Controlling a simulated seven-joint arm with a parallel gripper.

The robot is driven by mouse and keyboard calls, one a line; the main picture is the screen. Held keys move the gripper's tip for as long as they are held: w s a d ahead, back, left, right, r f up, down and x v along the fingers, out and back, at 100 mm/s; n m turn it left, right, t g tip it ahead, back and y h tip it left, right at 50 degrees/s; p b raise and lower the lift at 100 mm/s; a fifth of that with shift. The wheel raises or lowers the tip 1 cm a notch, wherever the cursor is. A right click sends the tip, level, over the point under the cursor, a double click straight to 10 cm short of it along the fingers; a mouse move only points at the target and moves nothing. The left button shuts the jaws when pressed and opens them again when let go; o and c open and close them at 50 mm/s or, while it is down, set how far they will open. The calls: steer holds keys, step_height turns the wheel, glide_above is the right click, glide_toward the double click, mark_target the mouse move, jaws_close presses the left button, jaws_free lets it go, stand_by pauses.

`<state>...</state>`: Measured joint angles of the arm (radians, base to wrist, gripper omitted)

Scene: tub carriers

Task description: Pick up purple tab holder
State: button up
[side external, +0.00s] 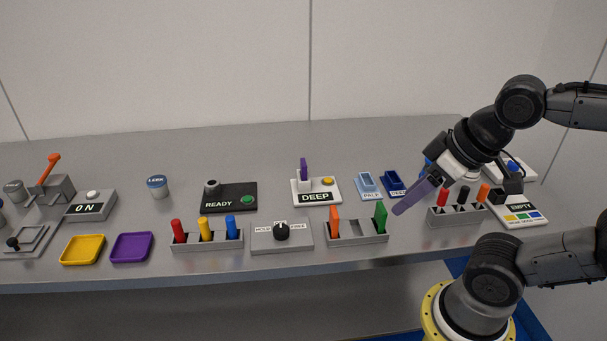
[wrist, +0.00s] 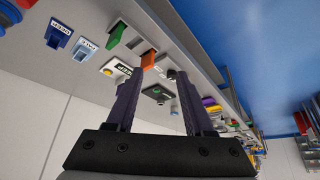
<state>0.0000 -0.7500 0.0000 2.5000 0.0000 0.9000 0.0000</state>
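A purple tab (side external: 303,168) stands upright in a small white holder (side external: 304,184) on the white DEEP base, which has a yellow button. My gripper (side external: 398,211) has long purple fingers pointing down and left, to the right of the green tab and apart from the purple tab. In the wrist view my gripper (wrist: 158,78) has its fingers spread with nothing between them.
A grey rack (side external: 357,240) with an orange tab (side external: 335,221) and a green tab (side external: 380,216) stands near the fingertips. Light and dark blue cradles (side external: 367,184) lie right of the DEEP base. A peg rack (side external: 457,218) stands below my wrist. The back of the table is clear.

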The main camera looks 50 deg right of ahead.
stand_by(0.3)
steer(key=w+d+r+m+h, duration=0.25)
steer(key=w+r+m, duration=0.45)
steer(key=w, duration=0.4)
steer(key=m+g, duration=0.2)
steer(key=g, duration=0.1)
glide_above(303, 162)
steer(key=s+a, duration=0.2)
steer(key=shift+h, duration=0.35)
steer(key=f, duration=1.5)
steer(key=shift+w+d+f, duration=0.15)
steer(key=shift+d+f, duration=0.1)
steer(key=shift+t, duration=0.3)
steer(key=shift+x, duration=3.15)
jaws_close()
